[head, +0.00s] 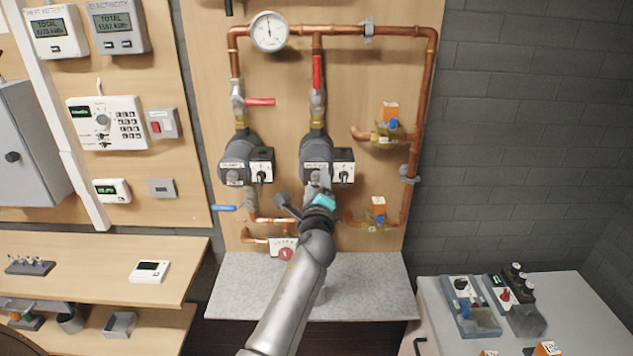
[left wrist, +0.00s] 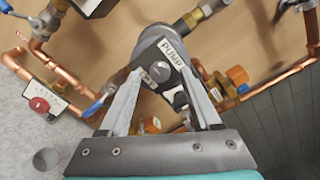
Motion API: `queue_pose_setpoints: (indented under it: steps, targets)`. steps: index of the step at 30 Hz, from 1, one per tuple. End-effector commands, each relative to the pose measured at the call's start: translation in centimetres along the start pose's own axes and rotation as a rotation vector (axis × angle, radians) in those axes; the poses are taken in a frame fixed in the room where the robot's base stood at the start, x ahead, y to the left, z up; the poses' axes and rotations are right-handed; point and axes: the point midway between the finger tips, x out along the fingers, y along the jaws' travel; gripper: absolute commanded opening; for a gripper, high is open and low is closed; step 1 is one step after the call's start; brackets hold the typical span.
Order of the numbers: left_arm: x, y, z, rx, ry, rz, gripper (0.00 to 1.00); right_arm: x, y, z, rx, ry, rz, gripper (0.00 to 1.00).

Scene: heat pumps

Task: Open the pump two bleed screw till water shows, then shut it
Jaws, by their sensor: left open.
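Pump two (head: 317,150) is the right one of two dark grey pumps on the wooden board, with a black and white control box (head: 342,165) at its right. My left gripper (head: 318,184) is just below and in front of it. In the left wrist view the pump (left wrist: 150,48) carries a white label reading PUMP (left wrist: 172,51), its number not readable. My open left fingers (left wrist: 162,75) stand on either side of its lower face, with a small light fitting (left wrist: 158,71) between them. I cannot tell whether they touch it. No water shows. My right gripper is out of view.
Pump one (head: 237,160) is to the left. Copper pipes (head: 431,90), a red lever (head: 317,72) and a gauge (head: 270,31) surround the pumps. A grey speckled shelf (head: 375,285) lies below. A small cup (left wrist: 46,159) shows in the wrist view.

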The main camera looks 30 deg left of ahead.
Motion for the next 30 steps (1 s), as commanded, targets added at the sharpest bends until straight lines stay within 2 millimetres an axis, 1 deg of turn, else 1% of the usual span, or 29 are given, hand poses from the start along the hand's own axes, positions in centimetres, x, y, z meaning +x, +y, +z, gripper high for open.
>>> queue_pose_setpoints:
  steps: [6,14,30]
  targets:
    - [0.79,-0.02,0.03,-0.001,0.0,0.0,0.64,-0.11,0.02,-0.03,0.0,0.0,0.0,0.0]
    - [0.82,0.0,0.02,0.0,0.0,0.0,0.64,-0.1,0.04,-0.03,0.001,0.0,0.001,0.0]
    - [0.79,0.01,0.0,0.0,0.001,0.0,0.04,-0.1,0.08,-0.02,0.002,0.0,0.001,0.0]
